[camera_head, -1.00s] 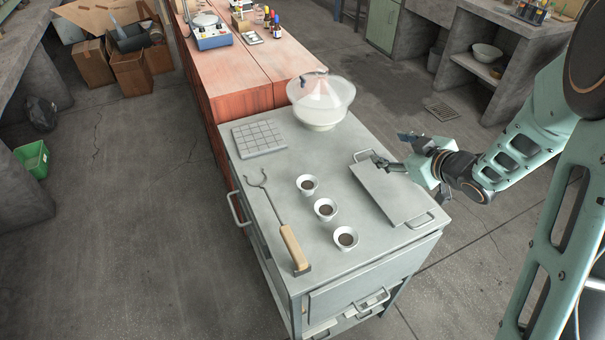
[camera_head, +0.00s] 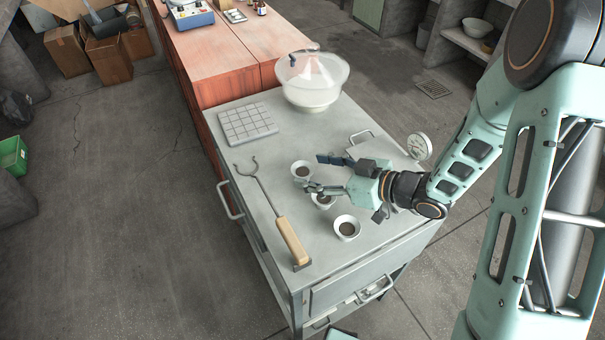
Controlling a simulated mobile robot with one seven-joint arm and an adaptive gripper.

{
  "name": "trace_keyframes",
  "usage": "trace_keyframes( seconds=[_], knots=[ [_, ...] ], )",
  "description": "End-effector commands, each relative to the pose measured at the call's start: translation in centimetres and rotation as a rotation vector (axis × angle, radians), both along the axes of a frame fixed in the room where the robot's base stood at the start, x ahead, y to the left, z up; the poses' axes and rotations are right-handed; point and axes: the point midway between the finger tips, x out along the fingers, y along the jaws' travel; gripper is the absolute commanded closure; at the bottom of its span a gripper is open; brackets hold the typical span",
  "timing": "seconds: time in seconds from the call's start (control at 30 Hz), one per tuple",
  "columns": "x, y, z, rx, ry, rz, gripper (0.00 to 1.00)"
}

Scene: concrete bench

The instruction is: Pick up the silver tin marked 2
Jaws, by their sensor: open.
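Three small pale metal tins with dark contents stand in a row on the grey cabinet top: a far tin (camera_head: 301,170), a middle tin (camera_head: 323,202) and a near tin (camera_head: 347,228). No number is readable on any of them, so I cannot tell which is marked 2. My gripper (camera_head: 311,172) is open, reaching in from the right. Its fingertips lie on either side of the far tin in the picture; I cannot tell its height or whether it touches. The lower finger partly hides the middle tin.
A long tool with a wooden handle (camera_head: 291,241) lies on the left. A gridded plate (camera_head: 247,124) and a clear domed bowl (camera_head: 312,85) are at the back. A round dial (camera_head: 420,146) is at the right edge.

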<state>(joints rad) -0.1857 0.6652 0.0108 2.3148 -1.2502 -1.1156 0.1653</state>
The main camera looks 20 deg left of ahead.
Motion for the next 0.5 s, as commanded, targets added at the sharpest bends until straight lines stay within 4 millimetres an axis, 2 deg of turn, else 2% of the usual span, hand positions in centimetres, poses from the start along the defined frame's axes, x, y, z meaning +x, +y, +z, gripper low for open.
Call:
trace_keyframes(
  seconds=[0.23, 0.5],
  knots=[
    [0.5, 3.3, -1.3, 0.001, -0.001, 0.004, 0.41],
    [0.7, 4.2, -1.7, 0.001, -0.001, -0.001, 0.41]
  ],
)
